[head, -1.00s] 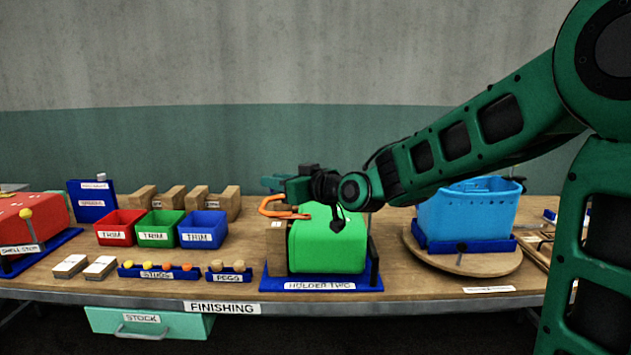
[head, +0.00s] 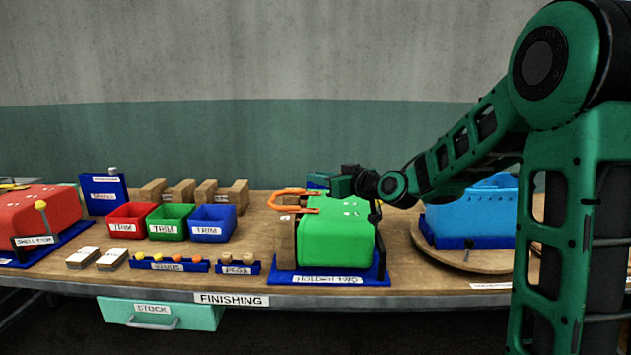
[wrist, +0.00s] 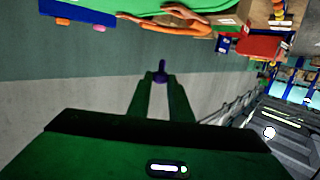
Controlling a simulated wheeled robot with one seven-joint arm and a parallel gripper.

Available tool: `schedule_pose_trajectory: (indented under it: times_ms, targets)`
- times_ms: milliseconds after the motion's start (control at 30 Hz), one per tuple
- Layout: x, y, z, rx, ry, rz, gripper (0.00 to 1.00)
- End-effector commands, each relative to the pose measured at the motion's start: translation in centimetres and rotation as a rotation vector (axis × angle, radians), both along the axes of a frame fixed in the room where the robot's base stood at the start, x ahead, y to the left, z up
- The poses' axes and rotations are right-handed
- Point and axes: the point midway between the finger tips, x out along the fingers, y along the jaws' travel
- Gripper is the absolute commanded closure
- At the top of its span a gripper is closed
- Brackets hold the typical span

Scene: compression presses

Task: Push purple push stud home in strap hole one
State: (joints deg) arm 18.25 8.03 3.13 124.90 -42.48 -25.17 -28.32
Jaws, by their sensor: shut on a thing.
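My gripper (wrist: 161,82) is shut on a small purple push stud (wrist: 161,68), which sticks out beyond the fingertips in the wrist view. In the head view my gripper (head: 318,182) is above the far side of the green shell (head: 336,240), pointing left; the stud cannot be made out there. The orange strap (head: 291,193) loops at the shell's upper left, by a wooden block. The strap also shows at the top of the wrist view (wrist: 173,19), apart from the stud. The strap holes cannot be made out clearly.
The green shell sits in the blue holder two (head: 325,278). A light-blue basket (head: 470,207) stands on a round board at right, partly behind my arm. Trim bins (head: 212,224), a stud rack (head: 170,264) and a peg rack (head: 238,267) stand left. A red shell (head: 38,208) is far left.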

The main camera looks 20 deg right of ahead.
Motion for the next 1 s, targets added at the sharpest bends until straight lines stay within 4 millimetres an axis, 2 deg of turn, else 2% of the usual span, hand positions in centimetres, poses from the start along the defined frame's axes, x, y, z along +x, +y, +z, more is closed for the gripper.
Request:
schedule_pose_trajectory:
  times_ms: [500, 1000]
  targets:
    - [-0.3, 0.4, 0.1, -0.001, -0.003, -0.060, 1.00]
    - [-0.2, 0.1, -4.4, 0.000, 0.002, -0.058, 1.00]
